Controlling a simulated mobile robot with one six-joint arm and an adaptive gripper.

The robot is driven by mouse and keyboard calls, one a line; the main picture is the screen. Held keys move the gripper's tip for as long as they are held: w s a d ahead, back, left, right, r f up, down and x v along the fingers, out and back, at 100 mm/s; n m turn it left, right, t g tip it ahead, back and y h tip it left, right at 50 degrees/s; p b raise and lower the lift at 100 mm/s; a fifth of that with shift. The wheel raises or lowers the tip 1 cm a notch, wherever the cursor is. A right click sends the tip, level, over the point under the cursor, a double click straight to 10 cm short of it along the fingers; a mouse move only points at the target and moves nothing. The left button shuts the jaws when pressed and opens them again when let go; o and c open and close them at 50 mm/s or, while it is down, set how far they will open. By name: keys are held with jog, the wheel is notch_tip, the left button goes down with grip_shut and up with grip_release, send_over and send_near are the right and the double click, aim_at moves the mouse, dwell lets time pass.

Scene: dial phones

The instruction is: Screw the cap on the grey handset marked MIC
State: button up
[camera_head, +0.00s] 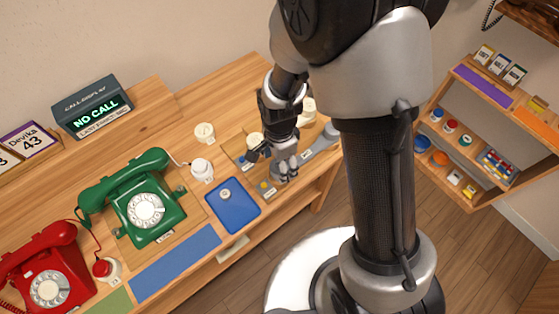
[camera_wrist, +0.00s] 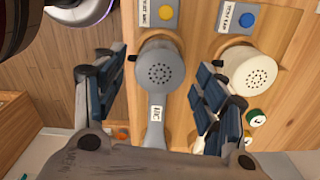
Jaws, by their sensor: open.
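In the wrist view, the grey handset marked MIC (camera_wrist: 156,112) lies with its round, perforated grey end (camera_wrist: 160,72) facing up. I cannot tell whether that perforated face is a separate cap or how it sits. My gripper (camera_wrist: 158,82) is open and empty, its dark finger pads on either side of the grey round end, apart from it. A cream perforated round end (camera_wrist: 252,75) lies to the right, partly behind the right finger.
A yellow-button plate (camera_wrist: 160,14) and a blue-button plate (camera_wrist: 240,18) lie beyond the round ends. A blue tray (camera_head: 238,222) with a small round piece is left of my gripper. Green (camera_head: 146,208) and red (camera_head: 48,285) phones stand further left. Shelves (camera_head: 470,160) stand right.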

jog(key=shift+r+p, duration=2.15)
jog(key=shift+r, duration=0.9)
jog(key=s+d+r+n+t, duration=0.1)
jog(key=d+r+n, duration=0.2)
jog(key=r, duration=0.6)
jog(key=s+d+r+n+t, duration=0.1)
jog(key=s+d+r+n, duration=0.15)
jog(key=r, duration=0.55)
jog(key=s+d+r+n+t, duration=0.2)
jog(key=s+d+r+n, duration=0.3)
jog(key=s+r+n, duration=0.2)
jog(key=s+r, duration=0.2)
jog(key=s, duration=0.1)
jog(key=shift+d+n+t, duration=0.2)
jog(key=shift+n+t, duration=0.1)
jog(key=shift+n, duration=0.05)
